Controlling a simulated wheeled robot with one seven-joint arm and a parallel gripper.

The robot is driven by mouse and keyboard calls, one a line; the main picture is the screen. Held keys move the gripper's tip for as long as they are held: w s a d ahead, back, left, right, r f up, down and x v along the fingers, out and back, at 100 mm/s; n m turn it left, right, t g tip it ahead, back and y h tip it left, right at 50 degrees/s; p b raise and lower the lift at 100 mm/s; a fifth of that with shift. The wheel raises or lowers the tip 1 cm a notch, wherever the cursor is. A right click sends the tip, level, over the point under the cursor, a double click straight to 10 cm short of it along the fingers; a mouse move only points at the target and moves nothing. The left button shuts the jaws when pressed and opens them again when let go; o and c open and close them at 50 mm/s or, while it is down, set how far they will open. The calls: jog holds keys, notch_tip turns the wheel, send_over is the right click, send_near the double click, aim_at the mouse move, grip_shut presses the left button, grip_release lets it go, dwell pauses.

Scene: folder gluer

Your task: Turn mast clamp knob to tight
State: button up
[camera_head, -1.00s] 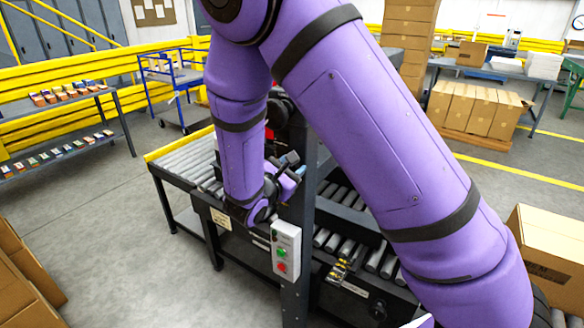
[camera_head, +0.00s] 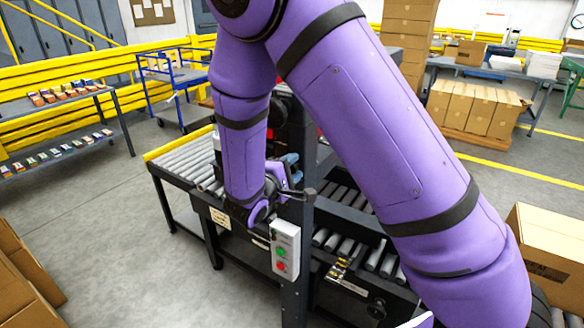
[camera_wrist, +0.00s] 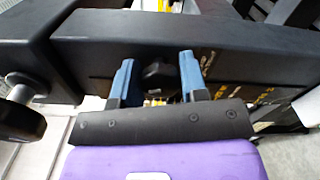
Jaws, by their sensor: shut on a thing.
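In the wrist view, the blue fingers of my gripper (camera_wrist: 157,82) stand on either side of a dark, faceted knob (camera_wrist: 157,74) on a black beam (camera_wrist: 235,45). My gripper is shut on this knob. No mark for tight or loose is readable on it. In the head view, my gripper (camera_head: 291,172) is at the dark upright mast (camera_head: 296,235) beside the roller conveyor. The arm and wrist hide the held knob there.
A control box (camera_head: 285,250) with green and red buttons is just below my gripper. Another round black knob (camera_wrist: 20,108) on a metal shaft shows at the wrist view's left. Conveyor rollers (camera_head: 180,165) lie behind the wrist. The floor at left is open.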

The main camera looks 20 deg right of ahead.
jog(key=shift+f+m, duration=0.1)
jog(key=shift+m, duration=1.4)
jog(key=o, duration=0.9)
jog(key=v, duration=1.1)
